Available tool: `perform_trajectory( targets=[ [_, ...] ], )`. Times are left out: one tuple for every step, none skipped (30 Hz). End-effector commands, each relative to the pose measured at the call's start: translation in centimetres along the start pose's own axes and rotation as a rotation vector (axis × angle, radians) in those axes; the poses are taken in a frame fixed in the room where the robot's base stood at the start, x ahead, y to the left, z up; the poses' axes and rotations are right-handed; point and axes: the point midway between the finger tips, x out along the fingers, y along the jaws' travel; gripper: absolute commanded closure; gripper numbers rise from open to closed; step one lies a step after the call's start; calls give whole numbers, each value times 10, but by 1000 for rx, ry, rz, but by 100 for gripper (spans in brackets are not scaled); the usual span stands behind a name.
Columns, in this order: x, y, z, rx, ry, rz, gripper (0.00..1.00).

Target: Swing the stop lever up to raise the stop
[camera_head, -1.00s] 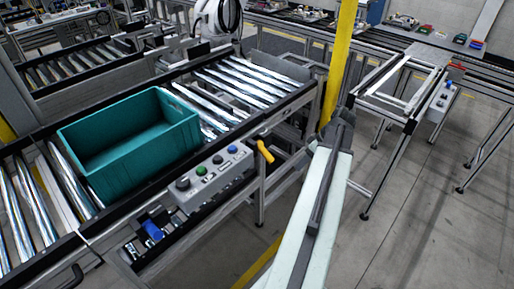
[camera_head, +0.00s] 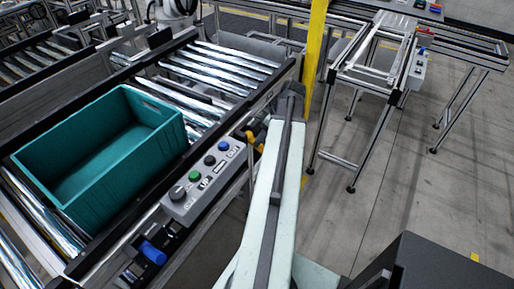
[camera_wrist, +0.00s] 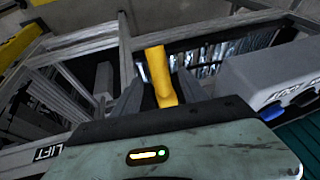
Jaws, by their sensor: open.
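A lever with a yellow handle (camera_head: 258,147) sits at the front side of the roller conveyor, just right of the control box. In the head view my arm partly covers it. In the wrist view the yellow handle (camera_wrist: 162,78) stands between the two dark fingers of my gripper (camera_wrist: 160,95). The gripper is open, with a finger on each side of the handle; I cannot tell whether either touches it. A second lever with a blue handle (camera_head: 152,253) sits lower left of the control box. The stop itself cannot be made out.
A teal crate (camera_head: 160,155) sits on the conveyor rollers (camera_head: 222,65). The grey control box (camera_head: 205,183) has black, green and blue buttons. A yellow post (camera_head: 315,50) stands behind my arm. A LIFT label (camera_wrist: 47,153) shows in the wrist view.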

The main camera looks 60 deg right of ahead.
Motion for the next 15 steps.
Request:
perform_trajectory(
  targets=[
    [18,2,4,0,0,0,50],
    [24,2,4,0,0,0,50],
    [32,2,4,0,0,0,50],
    [37,2,4,0,0,0,50],
    [42,2,4,0,0,0,50],
    [47,2,4,0,0,-1,50],
    [50,2,4,0,0,-1,50],
    [52,1,3,0,0,0,50],
    [54,1,3,1,0,0,50],
    [54,1,2,1,0,0,50],
    [53,1,2,2,0,0,50],
    [52,1,1,2,0,0,50],
    [52,1,1,2,0,0,50],
    [51,1,1,2,0,0,50],
    [51,1,1,2,0,0,50]
  ],
)
